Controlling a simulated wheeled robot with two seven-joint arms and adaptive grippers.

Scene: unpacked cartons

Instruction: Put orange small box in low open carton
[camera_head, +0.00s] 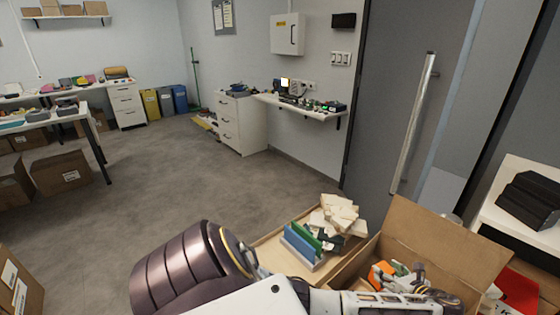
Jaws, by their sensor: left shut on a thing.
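My left arm reaches in from the bottom, and my left gripper (402,277) is over the open brown carton (452,240) at the lower right. The gripper is shut on the orange small box (377,276), which shows as an orange patch beside the fingers. The gripper hides part of the box. The carton's back flap stands up, and its near side is partly hidden by my arm. I cannot tell whether the box touches the carton's floor. My right gripper is not in view.
Left of the carton, a tan surface holds a rack with blue and green boards (301,242) and a pile of pale blocks (338,213). A white surface with a black object (529,199) stands at the right. The grey floor (190,175) behind is clear.

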